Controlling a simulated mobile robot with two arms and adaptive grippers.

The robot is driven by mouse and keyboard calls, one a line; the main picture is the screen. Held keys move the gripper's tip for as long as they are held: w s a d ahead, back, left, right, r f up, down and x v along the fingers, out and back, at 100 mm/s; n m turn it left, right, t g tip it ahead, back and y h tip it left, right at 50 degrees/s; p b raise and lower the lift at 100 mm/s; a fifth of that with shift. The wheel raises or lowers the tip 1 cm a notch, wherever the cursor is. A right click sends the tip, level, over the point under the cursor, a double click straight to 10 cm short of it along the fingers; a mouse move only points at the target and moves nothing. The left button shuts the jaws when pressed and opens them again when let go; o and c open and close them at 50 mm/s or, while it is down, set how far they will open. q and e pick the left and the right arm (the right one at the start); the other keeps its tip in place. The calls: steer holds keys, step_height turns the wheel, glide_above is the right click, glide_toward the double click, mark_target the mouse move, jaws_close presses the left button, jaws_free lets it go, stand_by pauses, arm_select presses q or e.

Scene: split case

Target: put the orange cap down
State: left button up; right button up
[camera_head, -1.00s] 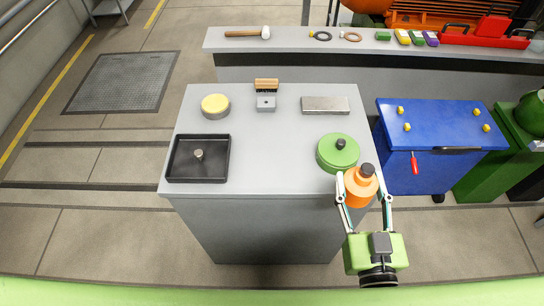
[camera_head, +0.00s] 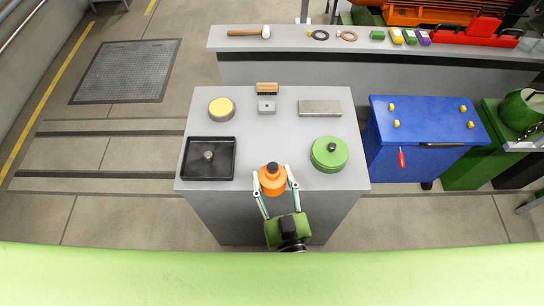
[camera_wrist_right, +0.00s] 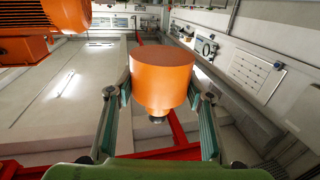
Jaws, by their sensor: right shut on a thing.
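The orange cap (camera_head: 272,184) is a round orange piece with a dark knob on top. My right gripper (camera_head: 274,177) is shut on it, one finger on each side, at the front edge of the grey table (camera_head: 240,130) in the head view. I cannot tell whether the cap touches the tabletop. In the right wrist view the cap (camera_wrist_right: 162,78) fills the space between the fingers of my right gripper (camera_wrist_right: 160,95). My left gripper is not in view.
A black tray (camera_head: 190,170) with a small knob stands left of the cap. A green lidded round piece (camera_head: 322,160) stands to its right. The table's middle is clear.

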steer(key=w+f+b, duration=0.2)
steer(key=w+b, duration=0.1)
steer(key=w, duration=0.1)
steer(key=w+f+b, duration=0.3)
steer(key=w+b, duration=0.1)
steer(key=w+f+b, duration=0.3)
steer(key=shift+w, duration=0.4)
steer(key=shift+w+f+b, duration=0.45)
steer(key=shift+w+b, duration=0.25)
steer(key=shift+b, duration=0.15)
steer(key=f+b, duration=0.2)
steer(key=b, duration=0.1)
steer(key=f+b, duration=0.1)
steer(key=shift+w+f+b, duration=0.35)
steer(key=shift+f+b, duration=0.05)
steer(key=shift+f, duration=0.2)
steer(key=o, duration=1.3)
steer(key=shift+c, duration=0.2)
